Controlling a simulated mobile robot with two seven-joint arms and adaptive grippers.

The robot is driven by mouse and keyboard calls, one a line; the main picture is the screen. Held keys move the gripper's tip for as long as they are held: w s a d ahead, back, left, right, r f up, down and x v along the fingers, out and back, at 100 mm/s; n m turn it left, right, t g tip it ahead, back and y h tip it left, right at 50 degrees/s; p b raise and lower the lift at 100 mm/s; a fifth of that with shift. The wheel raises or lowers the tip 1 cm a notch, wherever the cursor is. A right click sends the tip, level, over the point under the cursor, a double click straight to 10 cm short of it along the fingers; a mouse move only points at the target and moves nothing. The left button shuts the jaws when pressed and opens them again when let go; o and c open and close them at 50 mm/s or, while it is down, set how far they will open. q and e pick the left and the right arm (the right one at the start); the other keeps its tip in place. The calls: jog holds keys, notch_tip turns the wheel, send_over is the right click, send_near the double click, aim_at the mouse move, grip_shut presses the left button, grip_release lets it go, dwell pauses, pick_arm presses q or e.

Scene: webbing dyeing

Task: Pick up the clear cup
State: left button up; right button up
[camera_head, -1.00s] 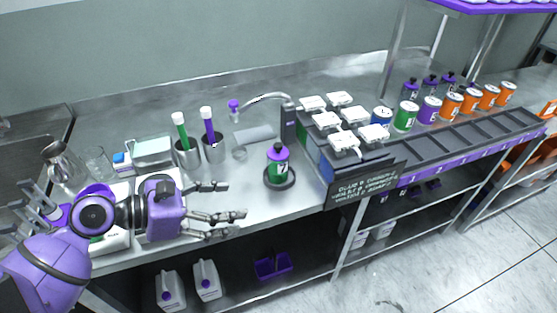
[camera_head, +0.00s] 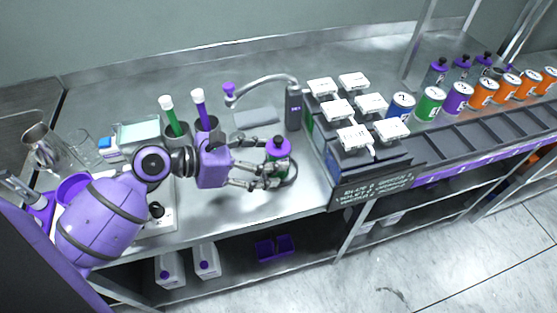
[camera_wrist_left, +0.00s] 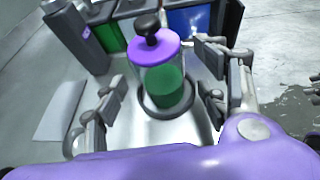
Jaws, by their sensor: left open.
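The clear cup (camera_head: 278,150) has a purple lid with a black knob and green contents. It stands upright on a dark round base on the steel table, and it also shows in the left wrist view (camera_wrist_left: 166,84). My left gripper (camera_head: 268,176) is open at the cup, and its fingers partly hide the cup's lower part in the head view. In the left wrist view the fingers stand on either side of the cup, with visible gaps; contact cannot be made out. My right gripper is not in view.
A curved spout on a dark post (camera_head: 294,107) stands behind the cup. A dark rack with white-topped units (camera_head: 352,135) is close on the right. Two holders with green and purple sticks (camera_head: 176,133) stand behind my left gripper. A grey pad (camera_head: 256,117) lies behind the cup.

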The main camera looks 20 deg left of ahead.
pick_arm(q)
jog(key=shift+w+d+f, duration=0.2)
jog(key=shift+w+d, duration=0.05)
jog(key=shift+d, duration=0.15)
jog(key=c, duration=1.4)
jog(key=shift+r, duration=0.1)
